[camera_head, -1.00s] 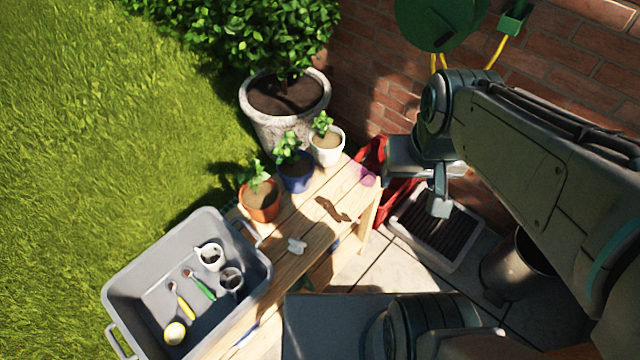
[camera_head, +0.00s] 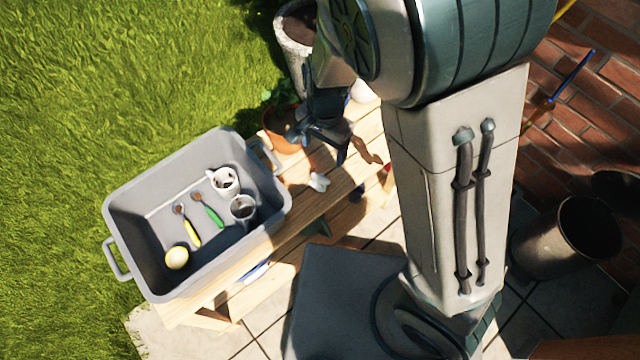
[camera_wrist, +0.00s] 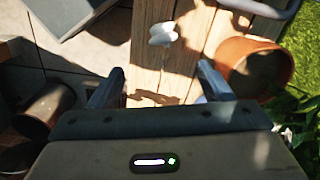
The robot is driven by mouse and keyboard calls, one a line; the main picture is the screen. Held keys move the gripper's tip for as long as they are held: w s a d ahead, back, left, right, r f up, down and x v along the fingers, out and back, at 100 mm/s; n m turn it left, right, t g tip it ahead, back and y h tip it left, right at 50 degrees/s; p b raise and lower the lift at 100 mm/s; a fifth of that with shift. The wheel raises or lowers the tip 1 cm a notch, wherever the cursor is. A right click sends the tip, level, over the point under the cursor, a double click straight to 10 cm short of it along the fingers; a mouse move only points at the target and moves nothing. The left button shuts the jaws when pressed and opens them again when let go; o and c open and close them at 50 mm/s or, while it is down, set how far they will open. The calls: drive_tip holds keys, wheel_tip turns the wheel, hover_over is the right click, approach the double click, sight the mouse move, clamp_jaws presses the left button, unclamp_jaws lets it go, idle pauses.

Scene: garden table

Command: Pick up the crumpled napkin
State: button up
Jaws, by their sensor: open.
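The crumpled napkin (camera_head: 319,181) is a small white lump on the wooden table (camera_head: 300,222), to the right of the grey crate. It also shows in the wrist view (camera_wrist: 163,33), top centre, beyond my fingertips. My gripper (camera_head: 326,150) is above the table, up and slightly right of the napkin in the head view. In the wrist view its two fingers (camera_wrist: 160,82) are spread apart with nothing between them. My arm hides part of the table's far end in the head view.
A grey crate (camera_head: 122,222) with cups and small tools stands on the table's left. A terracotta pot (camera_head: 283,128) is close beside my gripper and shows at right in the wrist view (camera_wrist: 252,68). A brown scrap (camera_head: 368,150) lies on the table's far part.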

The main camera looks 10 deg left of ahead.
drive_tip(key=b, duration=0.3)
approach(319, 179)
wheel_tip(319, 179, down, 5)
drive_tip(key=shift+a+f, duration=0.1)
drive_tip(key=shift+f, duration=0.1)
drive_tip(key=shift+w+f+b, duration=0.1)
drive_tip(key=shift+f+b, duration=1.25)
drive_tip(key=shift+f, duration=1.4)
drive_tip(key=shift+r, duration=0.1)
drive_tip(key=shift+c, duration=0.3)
drive_tip(key=c, duration=1)
